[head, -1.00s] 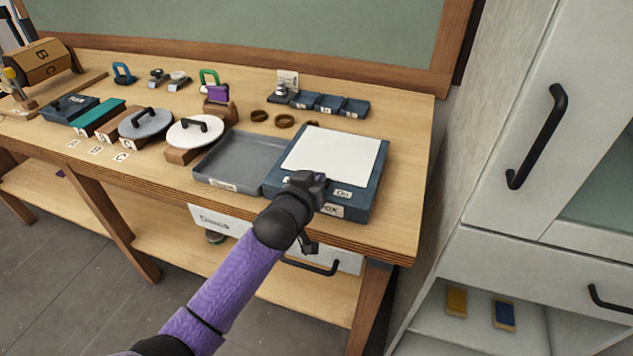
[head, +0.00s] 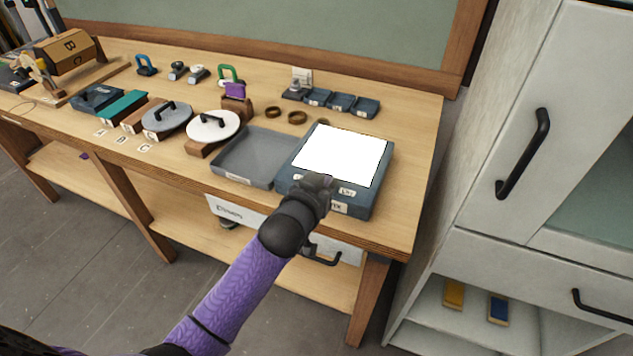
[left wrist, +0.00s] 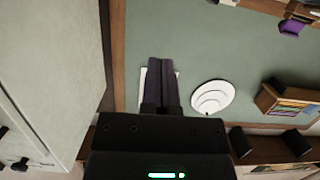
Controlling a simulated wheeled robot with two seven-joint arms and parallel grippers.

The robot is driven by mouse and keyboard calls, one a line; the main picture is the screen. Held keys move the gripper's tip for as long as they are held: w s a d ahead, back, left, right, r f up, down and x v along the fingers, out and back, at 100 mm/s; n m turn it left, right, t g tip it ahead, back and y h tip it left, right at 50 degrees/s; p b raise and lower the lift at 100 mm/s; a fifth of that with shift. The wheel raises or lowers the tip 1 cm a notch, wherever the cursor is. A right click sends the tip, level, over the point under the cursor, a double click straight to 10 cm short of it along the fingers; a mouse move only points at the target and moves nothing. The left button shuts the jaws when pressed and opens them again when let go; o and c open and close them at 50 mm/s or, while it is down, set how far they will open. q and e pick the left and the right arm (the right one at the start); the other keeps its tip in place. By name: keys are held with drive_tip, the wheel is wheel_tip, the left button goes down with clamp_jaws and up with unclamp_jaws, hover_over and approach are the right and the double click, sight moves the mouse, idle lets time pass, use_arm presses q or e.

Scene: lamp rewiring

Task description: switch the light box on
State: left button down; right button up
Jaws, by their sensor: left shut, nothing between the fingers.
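The light box (head: 375,180) is a dark blue box near the right end of the workbench. Its white top panel (head: 342,155) glows bright, evenly white. Small labels sit along its front edge, partly hidden by my gripper. My left gripper (head: 320,183) is at the box's front edge, over the label area; its fingertips and any contact with the switch are hidden. In the left wrist view its two dark fingers (left wrist: 161,85) are together with nothing between them. My right gripper is in neither view.
A grey tray (head: 245,160) stands directly left of the light box. A drawer with a handle is below, and a white cabinet (head: 540,130) stands at right.

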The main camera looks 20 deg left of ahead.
use_arm(q)
drive_tip(key=p+v, duration=0.1)
drive_tip(key=v, duration=0.4)
drive_tip(key=shift+s, duration=0.25)
drive_tip(key=shift+f, duration=0.1)
